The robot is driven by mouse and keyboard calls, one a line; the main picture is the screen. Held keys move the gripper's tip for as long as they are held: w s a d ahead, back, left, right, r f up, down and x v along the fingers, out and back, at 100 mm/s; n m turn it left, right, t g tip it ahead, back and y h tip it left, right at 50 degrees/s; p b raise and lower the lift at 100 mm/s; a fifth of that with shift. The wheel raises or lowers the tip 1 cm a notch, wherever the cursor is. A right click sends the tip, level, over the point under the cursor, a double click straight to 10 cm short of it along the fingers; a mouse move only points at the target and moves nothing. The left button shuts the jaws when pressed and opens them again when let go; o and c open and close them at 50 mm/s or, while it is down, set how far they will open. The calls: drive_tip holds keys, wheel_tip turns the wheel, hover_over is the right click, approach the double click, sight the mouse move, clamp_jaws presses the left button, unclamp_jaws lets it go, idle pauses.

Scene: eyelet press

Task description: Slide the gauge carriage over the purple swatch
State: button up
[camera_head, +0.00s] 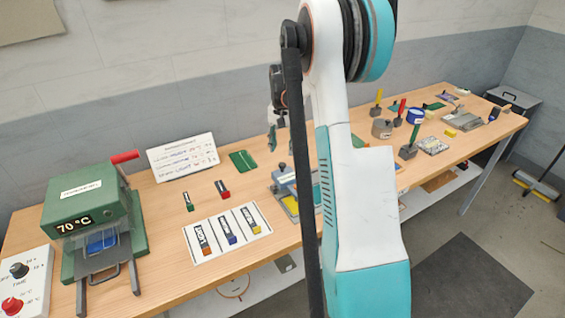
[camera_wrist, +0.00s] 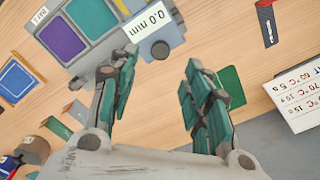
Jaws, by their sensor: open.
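The gauge carriage (camera_wrist: 172,33) is a blue-grey block with a "0.0 mm" label and a round grey knob (camera_wrist: 160,49). In the wrist view it sits at the right end of a plate with a purple swatch (camera_wrist: 62,38) and a green swatch (camera_wrist: 92,16). The purple swatch is uncovered, left of the carriage. In the head view the carriage (camera_head: 284,180) is partly hidden by my arm. My gripper (camera_wrist: 157,72) is open and empty, its fingertips near the knob and apart from it. In the head view it hangs above the carriage.
A green press (camera_head: 90,215) reading 70 °C stands left. A white tray (camera_head: 205,243) with colored pieces lies in front, left of the gauge. A white sign (camera_head: 183,157) and a green sheet (camera_head: 243,160) are behind. More tools crowd the bench's right.

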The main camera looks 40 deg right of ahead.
sight(283, 164)
wheel_tip(283, 164, down, 8)
drive_tip(key=shift+r+b, duration=0.2)
drive_tip(key=shift+b, duration=0.25)
clamp_jaws()
